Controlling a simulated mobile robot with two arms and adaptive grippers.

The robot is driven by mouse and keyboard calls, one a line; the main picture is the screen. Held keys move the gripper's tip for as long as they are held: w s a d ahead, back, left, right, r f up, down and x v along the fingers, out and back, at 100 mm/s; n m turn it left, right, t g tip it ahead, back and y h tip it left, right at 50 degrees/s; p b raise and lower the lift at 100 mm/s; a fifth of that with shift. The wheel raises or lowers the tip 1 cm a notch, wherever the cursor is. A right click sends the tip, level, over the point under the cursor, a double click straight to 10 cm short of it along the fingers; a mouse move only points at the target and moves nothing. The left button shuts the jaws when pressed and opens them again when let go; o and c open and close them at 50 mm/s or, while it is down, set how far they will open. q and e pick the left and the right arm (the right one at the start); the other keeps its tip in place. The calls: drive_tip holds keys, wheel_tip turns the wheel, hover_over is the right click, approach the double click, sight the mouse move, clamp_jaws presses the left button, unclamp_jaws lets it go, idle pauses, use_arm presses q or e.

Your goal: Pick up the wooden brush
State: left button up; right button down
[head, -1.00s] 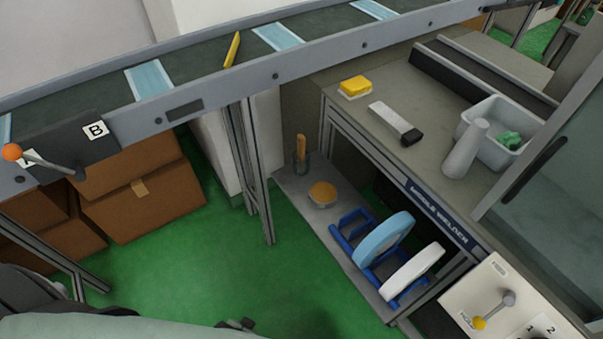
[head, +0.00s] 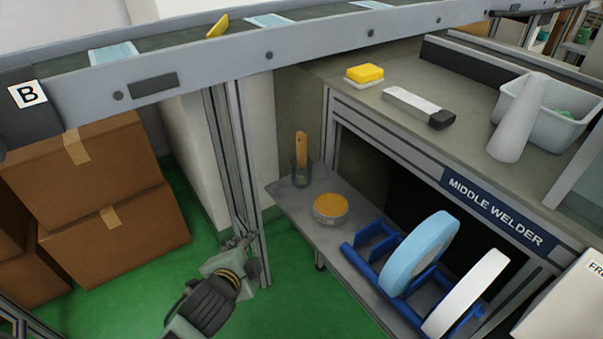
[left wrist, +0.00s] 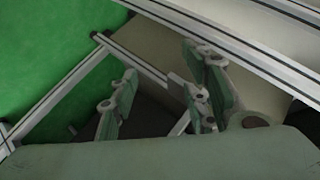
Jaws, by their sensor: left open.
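The wooden brush (head: 301,147) stands upright in a dark glass jar (head: 301,176) at the back left of the lower shelf. Only its flat wooden handle shows clearly; its lower end is in the jar. My left gripper (head: 238,246) is in front of the conveyor's leg, to the left of and below the shelf in the head view, apart from the brush. In the left wrist view its fingers (left wrist: 160,100) are spread with nothing between them. I cannot make out the brush in that view. My right gripper does not show.
A round tin with a yellow top (head: 330,208) sits beside the jar. A blue rack (head: 363,262) holds blue and white rolls to its right. The workbench top (head: 400,152) overhangs the shelf. A conveyor leg (head: 238,170) stands left of the shelf; cardboard boxes (head: 90,190) are farther left.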

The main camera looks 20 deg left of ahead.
use_arm(q)
drive_tip(key=w+r+m+t+h, duration=0.3)
drive_tip(key=w+r+m+t, duration=0.3)
drive_tip(key=w+r+m, duration=0.5)
drive_tip(key=m+g+h, duration=0.3)
drive_tip(key=m+h, duration=0.7)
drive_tip(key=m, duration=1.2)
approach(299, 148)
drive_tip(key=x, duration=0.4)
drive_tip(key=shift+x, duration=3.45)
drive_tip(key=shift+c, duration=0.4)
clamp_jaws()
